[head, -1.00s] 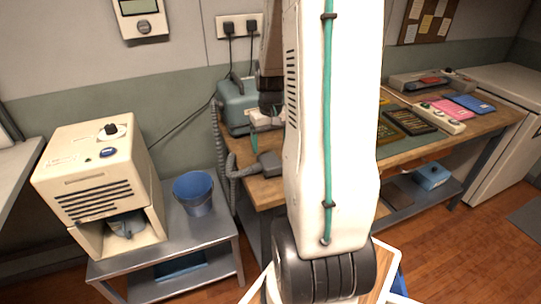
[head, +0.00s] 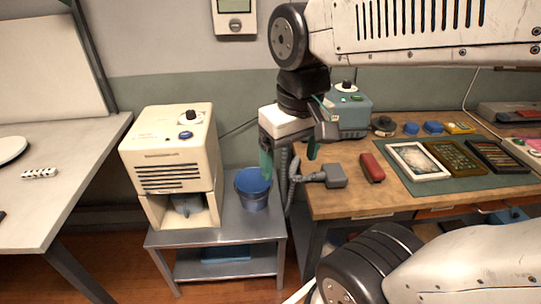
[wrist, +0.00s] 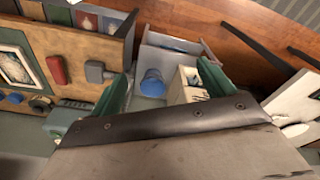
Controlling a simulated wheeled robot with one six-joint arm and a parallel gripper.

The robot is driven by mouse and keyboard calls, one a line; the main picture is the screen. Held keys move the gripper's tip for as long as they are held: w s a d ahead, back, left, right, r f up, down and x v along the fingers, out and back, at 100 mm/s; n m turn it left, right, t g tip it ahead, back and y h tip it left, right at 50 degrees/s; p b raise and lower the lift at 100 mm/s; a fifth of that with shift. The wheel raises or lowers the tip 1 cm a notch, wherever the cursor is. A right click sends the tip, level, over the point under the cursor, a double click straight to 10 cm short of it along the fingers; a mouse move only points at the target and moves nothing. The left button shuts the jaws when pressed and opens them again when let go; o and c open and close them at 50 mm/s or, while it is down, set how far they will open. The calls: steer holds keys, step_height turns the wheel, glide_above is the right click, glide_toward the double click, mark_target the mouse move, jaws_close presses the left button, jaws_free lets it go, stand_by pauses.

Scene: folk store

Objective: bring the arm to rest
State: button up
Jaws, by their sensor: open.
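My gripper (head: 289,156) hangs from my raised arm in the middle of the head view, fingers pointing down. Its two green fingers are spread apart with nothing between them. It appears over the gap between the metal stand and the wooden workbench; its exact height is hard to tell. In the wrist view the fingers of my gripper (wrist: 165,85) frame the metal stand and the blue bucket far below. My upper arm link crosses the top right of the head view, and another part of my arm fills the lower right.
A beige machine (head: 172,165) and a blue bucket (head: 252,190) stand on a metal stand (head: 215,236). The workbench (head: 350,200) holds a red object (head: 371,167), a white frame (head: 418,161), dark frames and a teal device (head: 348,113). A grey table (head: 60,165) stands left.

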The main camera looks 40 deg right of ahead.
steer(key=shift+n, duration=0.4)
steer(key=s+a, duration=0.2)
steer(key=s, duration=0.1)
steer(key=shift+s+a+r, duration=0.15)
steer(key=shift+s+a, duration=0.05)
steer(key=shift+o, duration=0.5)
stand_by(0.4)
